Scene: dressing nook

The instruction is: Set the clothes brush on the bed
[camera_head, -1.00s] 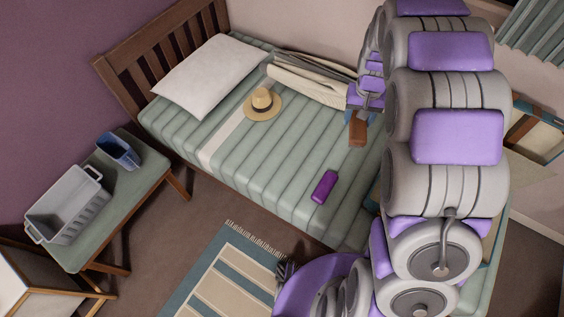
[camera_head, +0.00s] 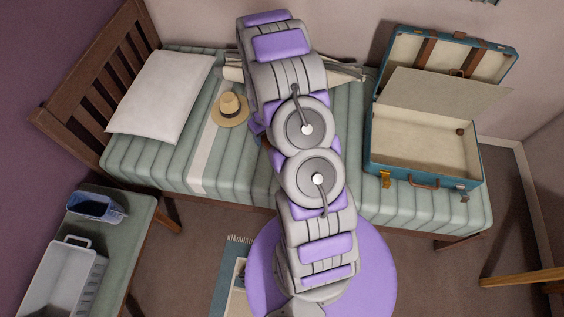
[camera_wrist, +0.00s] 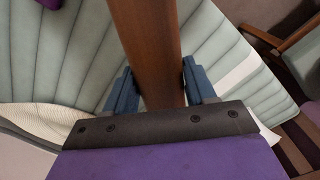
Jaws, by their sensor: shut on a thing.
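The clothes brush, a brown wooden piece (camera_wrist: 148,45), stands between the blue fingers of my gripper (camera_wrist: 158,85) in the wrist view. My gripper is shut on it. The bed (camera_head: 180,170) has a pale green striped cover, which also fills much of the wrist view (camera_wrist: 60,70). My gripper and the brush are over the bed, just right of the straw hat (camera_head: 231,110). In the head view my arm hides nearly all of both. I cannot tell whether the brush touches the cover.
An open teal suitcase (camera_head: 376,160) stands on the bed's right part. A white pillow (camera_head: 160,98) and folded clothes (camera_head: 343,72) also lie there. A purple thing (camera_wrist: 48,3) shows at the wrist view's edge. A bench (camera_head: 125,240) holds a blue bin (camera_head: 95,207) and grey basket (camera_head: 62,280).

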